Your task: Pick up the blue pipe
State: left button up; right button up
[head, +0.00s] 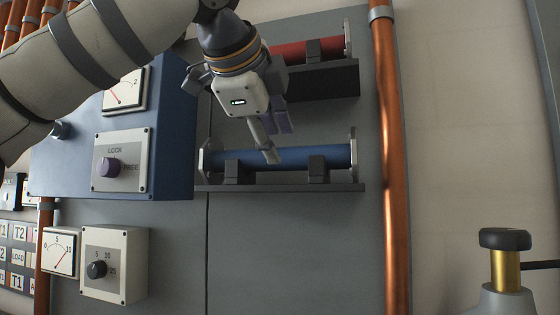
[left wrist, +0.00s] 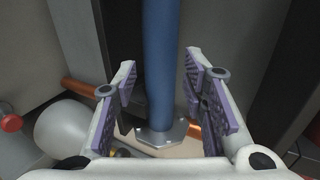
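The blue pipe (head: 300,157) lies level on two dark supports on the lower shelf, with a grey flange at each end. My left gripper (head: 275,143) is in front of its middle, fingers pointing down toward it. In the left wrist view the blue pipe (left wrist: 160,65) runs between the two open fingers of the left gripper (left wrist: 164,90), with gaps on both sides. Its flange (left wrist: 162,134) shows below. I cannot tell how deep the pipe sits between the pads. My right gripper is not in view.
A red pipe (head: 300,50) lies on the upper shelf (head: 325,82). A blue cabinet (head: 172,140) with gauge and knob stands close left of the lower shelf (head: 290,188). A vertical copper pipe (head: 392,170) runs at the right. The panel below is clear.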

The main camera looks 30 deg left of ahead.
aim_at(282, 151)
pick_arm(q)
jog(key=x, duration=0.6)
jog(key=shift+w+f, duration=0.15)
jog(key=shift+w, duration=0.05)
jog(key=shift+s, duration=0.1)
grip_shut()
jog(key=shift+d+r, duration=0.1)
jog(key=shift+r, duration=0.15)
